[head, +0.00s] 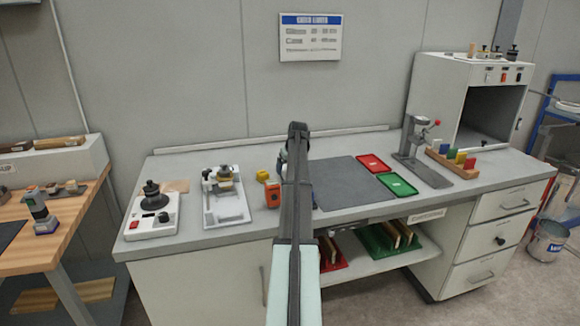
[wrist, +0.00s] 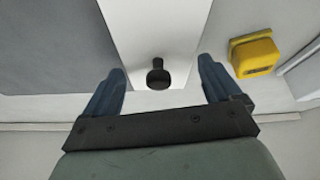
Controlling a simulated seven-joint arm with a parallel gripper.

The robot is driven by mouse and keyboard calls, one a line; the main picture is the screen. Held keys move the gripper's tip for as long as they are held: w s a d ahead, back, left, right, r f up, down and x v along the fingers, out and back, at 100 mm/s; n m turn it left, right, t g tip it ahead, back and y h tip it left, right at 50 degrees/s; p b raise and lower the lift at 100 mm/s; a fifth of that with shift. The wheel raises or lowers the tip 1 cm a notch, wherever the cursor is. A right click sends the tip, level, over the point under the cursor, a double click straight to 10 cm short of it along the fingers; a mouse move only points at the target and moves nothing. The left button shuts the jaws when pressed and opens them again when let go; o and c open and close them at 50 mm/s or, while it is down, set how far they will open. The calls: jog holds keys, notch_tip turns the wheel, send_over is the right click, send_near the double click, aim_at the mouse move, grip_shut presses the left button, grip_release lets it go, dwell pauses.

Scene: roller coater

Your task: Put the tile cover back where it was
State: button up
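In the wrist view a black knob (wrist: 158,75) stands on a flat white piece (wrist: 150,25), which looks like the tile cover. My gripper (wrist: 162,68) is open, with one blue finger on each side of the knob and a gap on both sides. Nothing is held. I cannot tell how far the fingertips are above the white piece. In the head view my dark forearm hides the white piece and most of my gripper; only a bit of blue shows beside the arm.
A yellow block (wrist: 255,53) lies near the right finger, and a dark mat (head: 355,183) covers the bench middle. An orange device (head: 272,195) stands just left of my arm. Red (head: 373,163) and green (head: 403,185) trays and a press stand (head: 412,140) are to the right.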

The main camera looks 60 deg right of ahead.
jog(key=shift+o, duration=0.7)
jog(key=shift+r, duration=0.1)
jog(key=shift+r, duration=0.2)
jog(key=v, duration=1.2)
jog(key=shift+r, duration=0.15)
